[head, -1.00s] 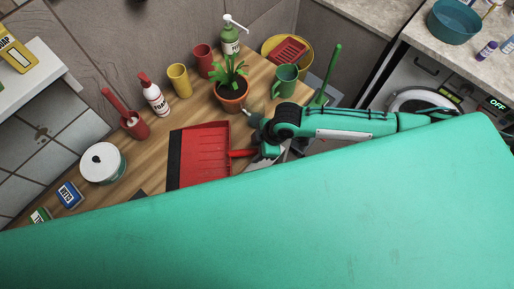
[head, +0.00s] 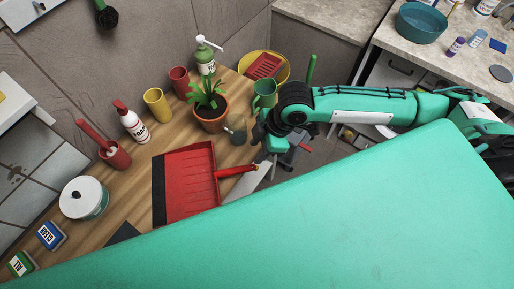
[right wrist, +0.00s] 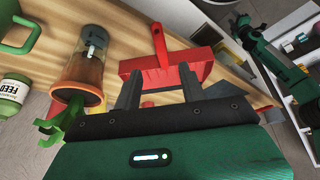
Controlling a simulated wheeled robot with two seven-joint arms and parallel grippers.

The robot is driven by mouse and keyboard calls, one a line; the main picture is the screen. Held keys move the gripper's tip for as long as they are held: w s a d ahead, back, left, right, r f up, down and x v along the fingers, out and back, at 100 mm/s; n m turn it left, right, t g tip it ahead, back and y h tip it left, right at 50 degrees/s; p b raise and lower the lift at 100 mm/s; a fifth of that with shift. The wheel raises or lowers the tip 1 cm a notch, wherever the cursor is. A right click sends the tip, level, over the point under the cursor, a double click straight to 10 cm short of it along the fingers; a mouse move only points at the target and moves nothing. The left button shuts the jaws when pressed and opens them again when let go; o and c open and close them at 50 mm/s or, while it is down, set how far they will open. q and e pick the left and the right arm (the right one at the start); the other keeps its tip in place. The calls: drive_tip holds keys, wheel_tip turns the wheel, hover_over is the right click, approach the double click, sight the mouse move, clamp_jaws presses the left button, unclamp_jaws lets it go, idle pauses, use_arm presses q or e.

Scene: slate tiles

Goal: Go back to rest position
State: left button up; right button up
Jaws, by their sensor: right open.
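My right gripper (head: 262,140) is in the head view above the right edge of the wooden counter, just beyond the handle of a red dustpan (head: 190,185). In the right wrist view its two dark fingers (right wrist: 160,88) are apart, with nothing seen held between them. The dustpan (right wrist: 192,58) shows behind the fingers there. I cannot tell the exact gap between them.
Near the right gripper stand a see-through cup (head: 237,130), a potted plant (head: 211,112) and a green mug (head: 264,92).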

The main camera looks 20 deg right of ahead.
idle(0.3)
drive_tip(key=s+a+m+t+y, duration=0.1)
drive_tip(key=s+a+m+t, duration=0.1)
drive_tip(key=a, duration=0.4)
drive_tip(key=s+d+f+m+h, duration=0.2)
drive_tip(key=s+d+m+h, duration=0.1)
drive_tip(key=s+d+m, duration=0.3)
drive_tip(key=s+d+f+m+h, duration=0.2)
drive_tip(key=s+d+m, duration=0.2)
drive_tip(key=d+m, duration=0.3)
wheel_tip(320, 180, down, 33)
drive_tip(key=d+n, duration=0.1)
drive_tip(key=d, duration=0.1)
drive_tip(key=s+d+f+g, duration=0.2)
drive_tip(key=s+d+f, duration=0.1)
drive_tip(key=s+f, duration=1.5)
drive_tip(key=shift+s+n+h, duration=0.3)
drive_tip(key=shift+s+h, duration=0.1)
drive_tip(key=shift+s, duration=0.25)
